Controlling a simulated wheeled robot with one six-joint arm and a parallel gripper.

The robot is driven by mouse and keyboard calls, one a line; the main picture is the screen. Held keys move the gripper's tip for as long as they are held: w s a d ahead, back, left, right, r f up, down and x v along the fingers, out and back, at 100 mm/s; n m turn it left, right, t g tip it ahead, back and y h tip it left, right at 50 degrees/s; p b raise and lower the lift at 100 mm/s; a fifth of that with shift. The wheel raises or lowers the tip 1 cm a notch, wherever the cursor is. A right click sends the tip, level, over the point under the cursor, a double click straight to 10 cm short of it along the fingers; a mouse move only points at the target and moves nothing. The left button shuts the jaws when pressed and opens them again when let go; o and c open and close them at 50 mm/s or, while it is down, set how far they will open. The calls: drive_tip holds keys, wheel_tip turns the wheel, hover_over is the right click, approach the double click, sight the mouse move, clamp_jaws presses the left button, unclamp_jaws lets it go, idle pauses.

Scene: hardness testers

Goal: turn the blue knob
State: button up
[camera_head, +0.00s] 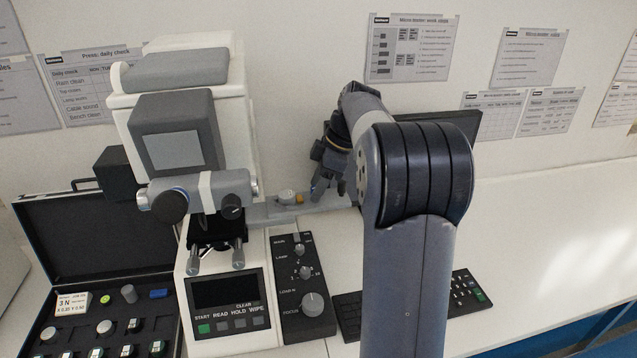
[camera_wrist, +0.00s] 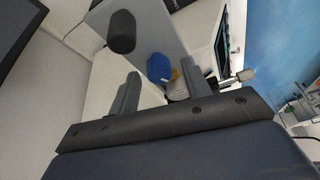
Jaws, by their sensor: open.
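The blue knob (camera_wrist: 158,68) shows in the wrist view, between and beyond my two fingertips. A yellow part (camera_wrist: 174,75) and a pale cylinder sit just beside it. My gripper (camera_wrist: 160,70) is open and empty, with its fingers apart on either side of the knob in the picture; a gap to the knob appears to remain, though its depth is hard to judge. In the head view my gripper (camera_head: 328,190) hangs right of the white tester (camera_head: 252,120), pointing down. I cannot clearly pick out the blue knob in the head view.
A black knob (camera_wrist: 120,32) stands out from a grey panel in the wrist view. The control box (camera_head: 303,290) with dials, the keyboard (camera_head: 468,292) and the open black case (camera_head: 85,235) stand on the bench. A dark monitor is partly behind my arm. Bench at right is clear.

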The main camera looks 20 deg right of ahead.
drive_tip(key=shift+c, duration=0.5)
drive_tip(key=c, duration=0.9)
